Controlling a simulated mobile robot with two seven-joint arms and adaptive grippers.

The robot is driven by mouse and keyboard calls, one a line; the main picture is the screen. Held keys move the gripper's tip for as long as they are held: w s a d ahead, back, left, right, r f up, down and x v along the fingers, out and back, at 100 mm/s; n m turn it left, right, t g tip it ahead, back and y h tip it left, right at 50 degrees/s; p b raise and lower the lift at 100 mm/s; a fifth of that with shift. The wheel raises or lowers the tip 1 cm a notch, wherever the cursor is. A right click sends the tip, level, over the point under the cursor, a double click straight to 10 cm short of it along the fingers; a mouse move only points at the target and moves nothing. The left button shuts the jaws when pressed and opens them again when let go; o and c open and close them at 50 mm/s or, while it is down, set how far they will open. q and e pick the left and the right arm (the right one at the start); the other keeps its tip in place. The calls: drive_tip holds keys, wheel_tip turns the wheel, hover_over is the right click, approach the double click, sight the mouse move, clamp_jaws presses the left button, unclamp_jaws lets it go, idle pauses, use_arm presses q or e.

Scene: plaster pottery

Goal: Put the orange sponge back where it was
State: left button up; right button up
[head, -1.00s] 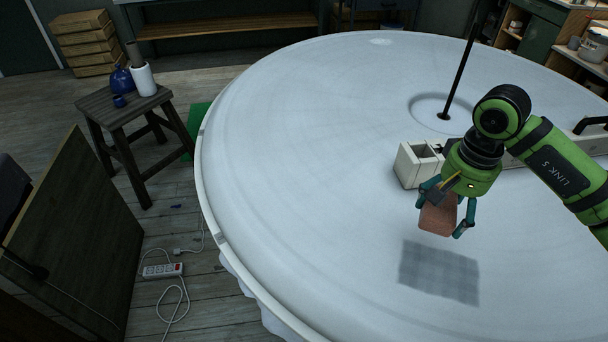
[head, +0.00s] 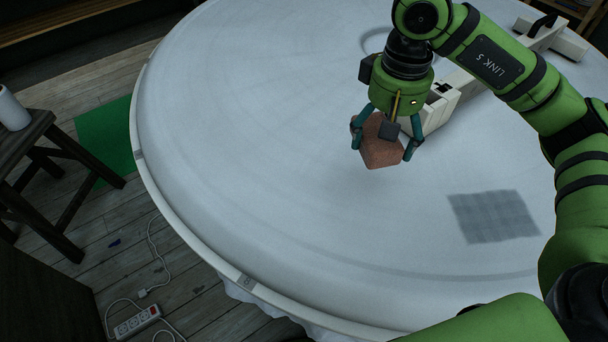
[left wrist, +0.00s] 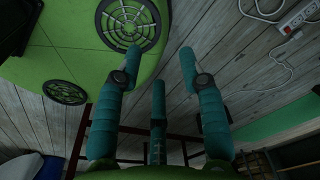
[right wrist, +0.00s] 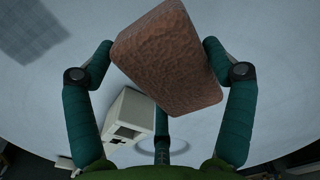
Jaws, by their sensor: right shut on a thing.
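The orange sponge (head: 381,148) is a rough, block-shaped, brownish-orange piece. My right gripper (head: 384,146) is shut on it and holds it above the big white round table (head: 260,180). In the right wrist view the sponge (right wrist: 170,58) sits tilted between the two fingers of the right gripper (right wrist: 160,65). My left gripper (left wrist: 160,62) shows only in the left wrist view. Its fingers are apart with nothing between them, over the wooden floor.
A grey checked cloth-like patch (head: 493,216) lies on the table, right of the sponge. A white boxy holder (head: 440,108) stands behind the gripper. A dark wooden stool (head: 40,150) and a power strip (head: 137,321) are on the floor at left. The table's left and front surface is clear.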

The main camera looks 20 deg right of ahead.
drive_tip(key=a+f+p, duration=0.3)
drive_tip(key=a, duration=0.3)
drive_tip(key=p, duration=0.1)
hover_over(320, 187)
wheel_tip(320, 187, down, 3)
drive_tip(key=shift+s+d+r, duration=0.1)
drive_tip(key=shift+d+r, duration=0.05)
drive_tip(key=shift+a+f, duration=0.2)
wheel_tip(320, 187, down, 3)
drive_tip(key=shift+f+p, duration=0.1)
drive_tip(key=shift+p, duration=0.95)
drive_tip(key=shift+f, duration=0.5)
drive_tip(key=shift+f+b, duration=0.2)
drive_tip(key=shift+b, duration=0.1)
drive_tip(key=o, duration=0.9)
use_arm(q)
wheel_tip(320, 187, up, 6)
drive_tip(key=shift+s+d, duration=0.3)
drive_tip(key=shift+d, duration=0.15)
drive_tip(key=shift+r, duration=0.15)
use_arm(e)
drive_tip(key=shift+r, duration=0.15)
